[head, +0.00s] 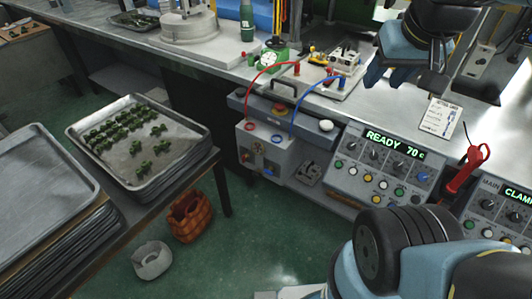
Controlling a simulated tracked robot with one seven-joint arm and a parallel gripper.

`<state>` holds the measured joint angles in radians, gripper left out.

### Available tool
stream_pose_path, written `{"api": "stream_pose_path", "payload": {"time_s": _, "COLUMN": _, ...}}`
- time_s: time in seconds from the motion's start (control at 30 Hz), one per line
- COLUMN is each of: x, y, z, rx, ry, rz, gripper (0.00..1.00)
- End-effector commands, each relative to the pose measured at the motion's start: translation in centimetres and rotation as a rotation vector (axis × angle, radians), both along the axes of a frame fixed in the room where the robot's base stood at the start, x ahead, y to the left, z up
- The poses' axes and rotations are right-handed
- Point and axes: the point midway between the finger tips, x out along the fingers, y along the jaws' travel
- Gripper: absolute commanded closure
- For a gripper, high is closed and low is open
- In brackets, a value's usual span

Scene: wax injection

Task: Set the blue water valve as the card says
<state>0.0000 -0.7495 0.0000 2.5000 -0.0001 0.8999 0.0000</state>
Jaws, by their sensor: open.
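The card (440,117) is a small white sheet with dark writing, lying on the steel bench at the right; its writing is too small to read. A blue hose (303,98) arches from the bench down to a blue ring (277,138) on a pale box at the bench front, beside a red ring (249,126). A blue knob (422,177) sits on the control panel right of it. I cannot tell for sure which blue part is the water valve. My gripper (405,82) is at the upper right, above the bench, open and apart from these parts.
The control panel (350,170) reads "READY 70 c". A red-handled tool (466,170) stands right of it. A green gauge (268,58) and small fixtures stand on the bench. A tray of green pieces (120,165) lies left. An orange basket (190,215) is on the floor.

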Motion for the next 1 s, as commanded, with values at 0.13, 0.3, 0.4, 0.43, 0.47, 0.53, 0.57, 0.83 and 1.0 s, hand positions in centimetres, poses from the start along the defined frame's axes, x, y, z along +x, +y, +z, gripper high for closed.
{"api": "stream_pose_path", "payload": {"time_s": 0.13, "x": 0.0, "y": 0.0, "z": 0.0, "rx": 0.0, "ry": -0.001, "rz": 0.0, "gripper": 0.57}}
{"api": "stream_pose_path", "payload": {"time_s": 0.3, "x": 0.0, "y": 0.0, "z": 0.0, "rx": 0.0, "ry": -0.001, "rz": 0.0, "gripper": 0.57}}
{"api": "stream_pose_path", "payload": {"time_s": 0.4, "x": 0.0, "y": 0.0, "z": 0.0, "rx": 0.0, "ry": 0.0, "rz": 0.0, "gripper": 0.53}}
{"api": "stream_pose_path", "payload": {"time_s": 0.43, "x": 0.0, "y": 0.0, "z": 0.0, "rx": 0.0, "ry": 0.001, "rz": 0.001, "gripper": 0.5}}
{"api": "stream_pose_path", "payload": {"time_s": 0.47, "x": 0.1, "y": 0.0, "z": 0.0, "rx": -0.001, "ry": 0.004, "rz": 0.004, "gripper": 0.47}}
{"api": "stream_pose_path", "payload": {"time_s": 0.53, "x": 0.5, "y": 0.1, "z": -0.1, "rx": -0.006, "ry": 0.016, "rz": 0.014, "gripper": 0.4}}
{"api": "stream_pose_path", "payload": {"time_s": 0.57, "x": 0.7, "y": 0.2, "z": -0.3, "rx": -0.009, "ry": 0.025, "rz": 0.02, "gripper": 0.37}}
{"api": "stream_pose_path", "payload": {"time_s": 0.83, "x": 4.7, "y": 1.7, "z": -2.7, "rx": -0.079, "ry": 0.17, "rz": 0.13, "gripper": 0.3}}
{"api": "stream_pose_path", "payload": {"time_s": 1.0, "x": 7.5, "y": 3.0, "z": -5.0, "rx": -0.147, "ry": 0.271, "rz": 0.218, "gripper": 0.3}}
